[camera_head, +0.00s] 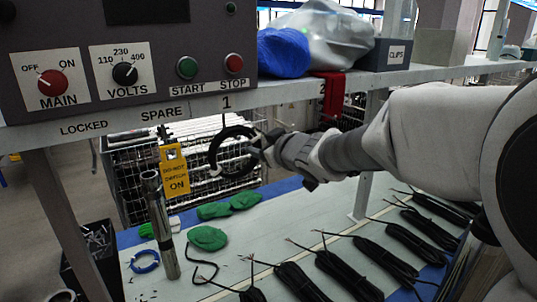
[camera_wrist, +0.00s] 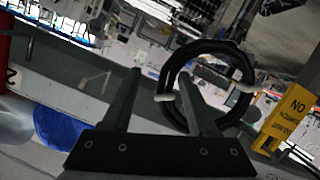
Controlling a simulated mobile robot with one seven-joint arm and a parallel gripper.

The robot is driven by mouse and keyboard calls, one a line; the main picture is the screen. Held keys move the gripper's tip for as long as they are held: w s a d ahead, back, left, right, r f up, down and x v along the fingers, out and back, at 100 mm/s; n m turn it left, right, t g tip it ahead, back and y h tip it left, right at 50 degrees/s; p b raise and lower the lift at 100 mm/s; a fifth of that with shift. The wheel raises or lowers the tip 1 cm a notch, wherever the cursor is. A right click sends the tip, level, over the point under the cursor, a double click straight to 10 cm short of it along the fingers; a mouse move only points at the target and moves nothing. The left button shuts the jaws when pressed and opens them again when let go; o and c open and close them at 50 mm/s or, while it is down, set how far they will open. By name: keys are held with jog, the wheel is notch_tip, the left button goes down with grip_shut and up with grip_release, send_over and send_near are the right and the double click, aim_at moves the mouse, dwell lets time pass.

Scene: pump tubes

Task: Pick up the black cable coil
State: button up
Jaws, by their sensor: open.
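The black cable coil (camera_head: 214,150) hangs as an upright ring below the shelf edge, under the number 1. It has white ties and also shows in the wrist view (camera_wrist: 247,72). My gripper (camera_head: 257,142) is at the coil's right side in the head view. In the wrist view my gripper (camera_wrist: 160,78) is open, with one finger left of the ring and the other overlapping the ring's left part. I cannot tell whether the fingers touch the coil. The far fingertips' depth is unclear.
A yellow warning tag (camera_head: 175,172) hangs left of the coil, near a metal tube (camera_head: 160,225). The control box (camera_head: 130,60) stands above left. A red cloth (camera_head: 329,95) hangs at right. Several black cable bundles (camera_head: 340,272) and green pouches (camera_head: 207,238) lie on the bench below.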

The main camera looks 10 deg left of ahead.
jog(key=x, duration=0.4)
jog(key=shift+s+a+f, duration=0.15)
jog(key=shift+a, duration=0.15)
jog(key=shift+w+a+f, duration=0.1)
jog(key=shift+w+a, duration=0.1)
jog(key=shift+w, duration=0.25)
jog(key=shift+c, duration=0.2)
grip_shut()
